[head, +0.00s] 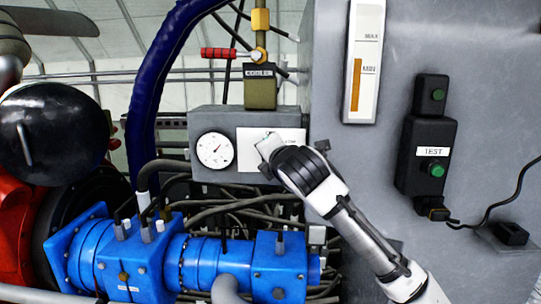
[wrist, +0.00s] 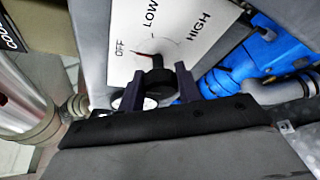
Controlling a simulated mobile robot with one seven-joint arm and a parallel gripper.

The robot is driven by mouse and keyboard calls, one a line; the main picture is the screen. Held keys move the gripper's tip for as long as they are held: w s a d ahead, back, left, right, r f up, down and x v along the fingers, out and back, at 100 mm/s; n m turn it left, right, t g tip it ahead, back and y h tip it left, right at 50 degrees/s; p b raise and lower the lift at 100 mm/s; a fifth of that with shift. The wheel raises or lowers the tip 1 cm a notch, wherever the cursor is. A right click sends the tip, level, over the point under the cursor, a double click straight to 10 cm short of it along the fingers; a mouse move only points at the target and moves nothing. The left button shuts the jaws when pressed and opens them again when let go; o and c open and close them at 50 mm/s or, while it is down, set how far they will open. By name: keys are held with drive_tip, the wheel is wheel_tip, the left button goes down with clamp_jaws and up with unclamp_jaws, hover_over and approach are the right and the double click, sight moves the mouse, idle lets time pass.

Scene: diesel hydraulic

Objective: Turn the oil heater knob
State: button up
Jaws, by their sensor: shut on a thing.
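The oil heater knob (wrist: 157,78) is small and black. It stands in front of a white label plate (wrist: 185,22) marked OFF, LOW and HIGH. A red mark on the plate lies close to the word OFF. My gripper (wrist: 160,84) is shut on the knob, with one dark finger on each side of it. In the head view my gripper (head: 268,148) is at the white plate (head: 290,136) on the grey box, right of a round dial. There the gripper hides the knob and part of the plate.
A round gauge (head: 214,150) sits just left of the plate. A red-handled cooler valve (head: 232,54) is above, and a blue pump (head: 200,262) and black hoses are below. A TEST button box (head: 428,155) and level gauge (head: 363,62) are on the grey cabinet at right.

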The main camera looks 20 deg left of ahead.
idle(0.4)
drive_tip(key=o, duration=1)
drive_tip(key=shift+s, duration=0.1)
drive_tip(key=b+v, duration=0.4)
drive_tip(key=v, duration=0.9)
drive_tip(key=shift+s+d+r+b, duration=0.15)
drive_tip(key=shift+s+d+b, duration=0.05)
drive_tip(key=shift+s+b, duration=0.1)
drive_tip(key=shift+w, duration=0.1)
